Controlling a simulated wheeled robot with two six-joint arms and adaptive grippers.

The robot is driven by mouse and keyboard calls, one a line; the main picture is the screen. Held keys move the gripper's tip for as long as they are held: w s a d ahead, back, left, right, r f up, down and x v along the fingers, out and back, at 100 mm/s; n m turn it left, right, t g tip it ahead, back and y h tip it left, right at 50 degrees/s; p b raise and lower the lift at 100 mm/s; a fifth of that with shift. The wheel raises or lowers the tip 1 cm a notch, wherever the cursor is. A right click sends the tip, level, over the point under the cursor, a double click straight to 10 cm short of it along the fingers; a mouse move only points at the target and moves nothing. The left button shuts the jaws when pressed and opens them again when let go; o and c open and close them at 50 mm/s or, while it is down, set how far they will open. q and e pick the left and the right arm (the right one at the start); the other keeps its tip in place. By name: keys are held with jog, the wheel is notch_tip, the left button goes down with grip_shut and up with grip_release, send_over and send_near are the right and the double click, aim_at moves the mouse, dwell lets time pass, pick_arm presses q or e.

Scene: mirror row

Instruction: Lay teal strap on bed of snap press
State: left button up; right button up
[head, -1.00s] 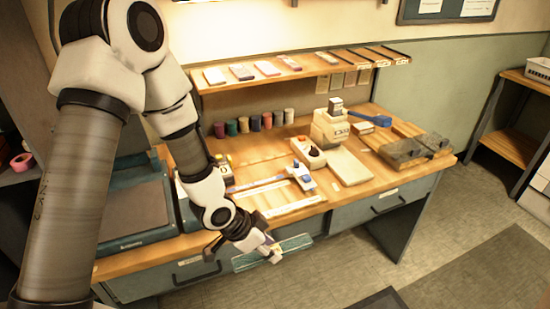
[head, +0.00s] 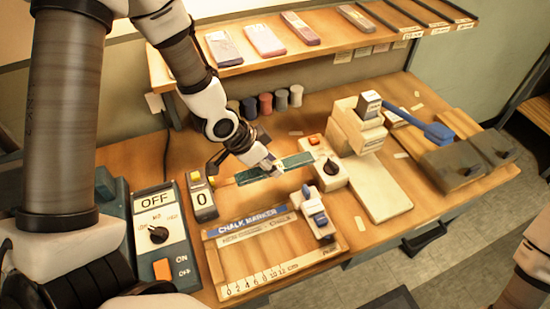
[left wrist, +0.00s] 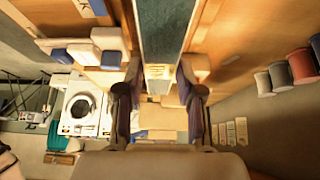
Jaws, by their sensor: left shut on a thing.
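The teal strap (head: 296,161) is gripped in my left gripper (head: 272,168), which is shut on it near its middle and holds it over the bench. In the left wrist view the strap (left wrist: 165,35) runs away between the two fingers (left wrist: 158,100). The cream press (head: 358,124), which looks like the snap press, stands to the right of the strap. Its flat pale bed (head: 380,192) reaches toward the front and looks bare. The strap is apart from the bed. My right gripper is not in view.
A cream box with a dark knob (head: 329,168) stands between strap and press. A blue lever (head: 420,122) sticks out behind the press. Grey blocks (head: 455,165) lie right. A ruler board (head: 265,250) lies in front; a shelf (head: 300,50) hangs above the back.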

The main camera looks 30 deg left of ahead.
aim_at(265, 173)
pick_arm(q)
jog(key=f, duration=0.1)
jog(key=s+f, duration=0.1)
jog(key=f, duration=0.1)
jog(key=shift+s+d+f, duration=0.1)
jog(key=shift+d+f, duration=0.05)
jog(key=shift+f, duration=0.05)
jog(key=f, duration=0.5)
jog(key=shift+w, duration=0.4)
jog(key=shift+s+r, duration=0.15)
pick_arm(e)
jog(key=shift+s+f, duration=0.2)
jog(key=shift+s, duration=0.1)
pick_arm(q)
jog(key=o, duration=1.2)
jog(key=shift+f, duration=0.2)
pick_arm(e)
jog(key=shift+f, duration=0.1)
